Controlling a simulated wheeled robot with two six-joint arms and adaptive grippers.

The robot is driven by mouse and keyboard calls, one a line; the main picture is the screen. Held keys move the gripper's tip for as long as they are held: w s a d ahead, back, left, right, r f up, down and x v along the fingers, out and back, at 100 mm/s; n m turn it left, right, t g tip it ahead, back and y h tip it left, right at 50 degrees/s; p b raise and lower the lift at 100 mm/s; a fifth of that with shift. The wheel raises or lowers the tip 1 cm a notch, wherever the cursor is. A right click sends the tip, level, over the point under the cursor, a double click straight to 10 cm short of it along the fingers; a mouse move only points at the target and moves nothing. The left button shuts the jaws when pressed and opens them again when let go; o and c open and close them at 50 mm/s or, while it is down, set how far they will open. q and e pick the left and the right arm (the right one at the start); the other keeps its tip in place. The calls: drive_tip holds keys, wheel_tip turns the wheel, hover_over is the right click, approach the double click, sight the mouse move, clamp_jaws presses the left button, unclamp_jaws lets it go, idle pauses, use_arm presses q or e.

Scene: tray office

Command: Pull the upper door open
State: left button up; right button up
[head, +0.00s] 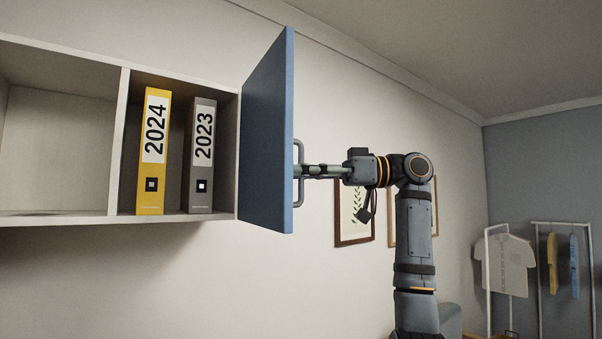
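The blue upper door (268,140) stands swung wide out from the right side of the white wall cabinet (118,140). A grey bar handle (299,150) is on the door's right-facing side. My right gripper (306,171) is at the middle of the handle, with its fingers around the bar and appearing shut on it. The arm reaches in from the right at handle height. My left gripper is not in view.
The open cabinet holds a yellow 2024 binder (152,185) and a grey 2023 binder (201,185); its left compartment looks empty. Framed pictures (353,240) hang behind my arm. A clothes rack (540,260) stands far right.

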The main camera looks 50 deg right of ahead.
drive_tip(key=v, duration=1.1)
drive_tip(key=shift+s+d, duration=0.2)
drive_tip(key=shift+s, duration=0.1)
